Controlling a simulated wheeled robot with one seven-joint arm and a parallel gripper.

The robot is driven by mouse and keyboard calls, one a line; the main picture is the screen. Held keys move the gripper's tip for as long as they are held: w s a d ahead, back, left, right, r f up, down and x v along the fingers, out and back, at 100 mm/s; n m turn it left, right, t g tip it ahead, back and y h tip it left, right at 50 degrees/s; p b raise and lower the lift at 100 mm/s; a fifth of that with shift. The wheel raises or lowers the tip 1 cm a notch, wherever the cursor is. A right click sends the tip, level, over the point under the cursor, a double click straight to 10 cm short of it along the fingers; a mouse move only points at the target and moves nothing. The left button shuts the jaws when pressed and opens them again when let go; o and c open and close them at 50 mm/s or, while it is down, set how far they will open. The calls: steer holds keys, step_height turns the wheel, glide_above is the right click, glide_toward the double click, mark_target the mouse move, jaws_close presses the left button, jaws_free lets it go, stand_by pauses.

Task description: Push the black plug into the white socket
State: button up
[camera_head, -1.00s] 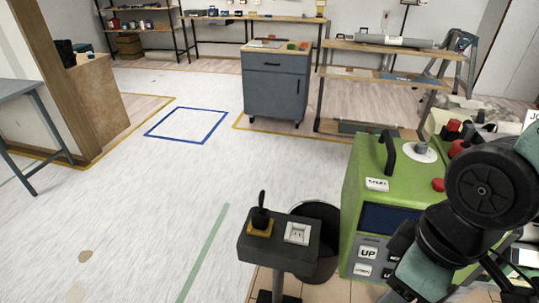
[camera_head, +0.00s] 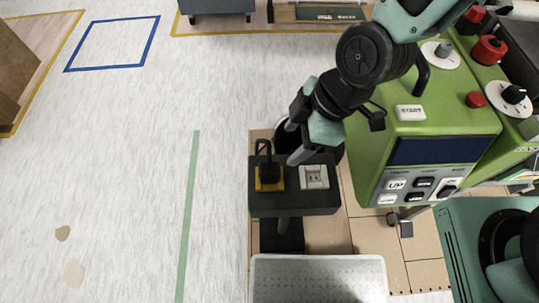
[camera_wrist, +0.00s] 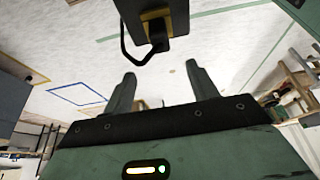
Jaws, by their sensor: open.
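The black plug (camera_head: 267,167) stands upright on a yellow base (camera_head: 270,185) at the left of a dark stand top (camera_head: 300,205). The white socket (camera_head: 314,177) is set in the same top, to the right of the plug. My gripper (camera_head: 287,144) is open and empty, just above and behind the plug and apart from it. In the wrist view, its two fingers (camera_wrist: 161,72) are spread, and the plug (camera_wrist: 157,38) with its looped cord shows beyond them. The socket does not show in the wrist view.
A green machine (camera_head: 440,110) with buttons and a dark screen stands close to the right of the stand. A pale perforated panel (camera_head: 318,278) is in front. A dark bin behind the stand is mostly hidden by my arm.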

mark_target(269, 167)
steer(key=x, duration=1.4)
steer(key=shift+s+f+b, duration=0.1)
steer(key=shift+f+b, duration=0.3)
steer(key=shift+c, duration=0.4)
steer(key=shift+r, duration=0.1)
steer(key=c, duration=1.1)
